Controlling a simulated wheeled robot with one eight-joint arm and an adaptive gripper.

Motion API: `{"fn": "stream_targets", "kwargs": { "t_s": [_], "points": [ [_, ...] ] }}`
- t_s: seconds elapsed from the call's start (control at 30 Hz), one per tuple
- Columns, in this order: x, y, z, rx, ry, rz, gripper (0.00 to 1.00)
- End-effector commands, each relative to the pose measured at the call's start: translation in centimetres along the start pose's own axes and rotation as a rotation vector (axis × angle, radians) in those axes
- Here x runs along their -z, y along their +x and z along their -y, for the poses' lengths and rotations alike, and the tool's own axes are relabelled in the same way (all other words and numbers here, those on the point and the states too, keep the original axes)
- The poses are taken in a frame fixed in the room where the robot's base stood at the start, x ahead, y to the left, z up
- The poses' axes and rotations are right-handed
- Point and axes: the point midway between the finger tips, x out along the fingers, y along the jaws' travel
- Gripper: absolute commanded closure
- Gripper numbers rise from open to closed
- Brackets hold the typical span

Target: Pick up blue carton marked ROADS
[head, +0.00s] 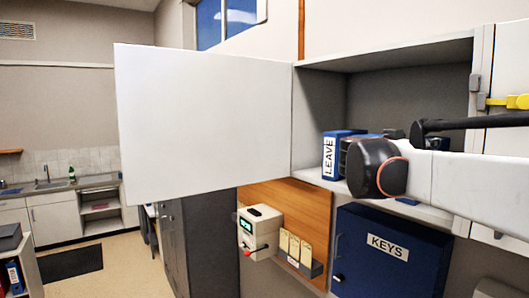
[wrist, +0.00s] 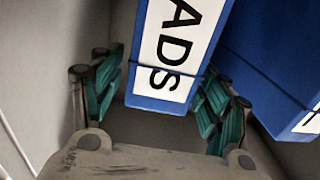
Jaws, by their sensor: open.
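In the wrist view, a blue carton (wrist: 172,60) with a white label reading "ADS" stands tilted in the picture between the two fingers; the rest of its label is cut off at the top. My gripper (wrist: 160,98) is open around its near end. A gap shows between the left teal pads and the carton; the right pads are close to its right edge, and I cannot tell whether they touch. In the head view, my arm reaches over the cabinet shelf from the right and hides most of what stands there, including my fingertips.
A second blue carton (wrist: 275,65) is close to the right finger. A blue carton marked LEAVE (head: 330,158) stands on the cabinet shelf (head: 318,180). The open cabinet door (head: 205,125) sticks out left. A blue KEYS box (head: 388,250) hangs below.

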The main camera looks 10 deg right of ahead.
Motion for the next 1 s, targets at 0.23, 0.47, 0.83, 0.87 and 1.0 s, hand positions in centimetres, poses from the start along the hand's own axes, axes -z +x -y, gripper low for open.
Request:
{"fn": "stream_targets", "kwargs": {
  "t_s": [0.23,0.47,0.83,0.87,1.0],
  "points": [
    [0.7,3.1,-0.2,-0.003,0.000,0.000,0.31],
    [0.4,5.0,-0.2,-0.001,0.000,0.000,0.31],
    [0.3,4.9,-0.2,0.000,0.000,0.000,0.81],
    [0.3,4.9,-0.2,0.000,0.000,0.000,0.88],
    [0.3,4.9,-0.2,0.000,0.000,0.000,1.00]
  ]
}}
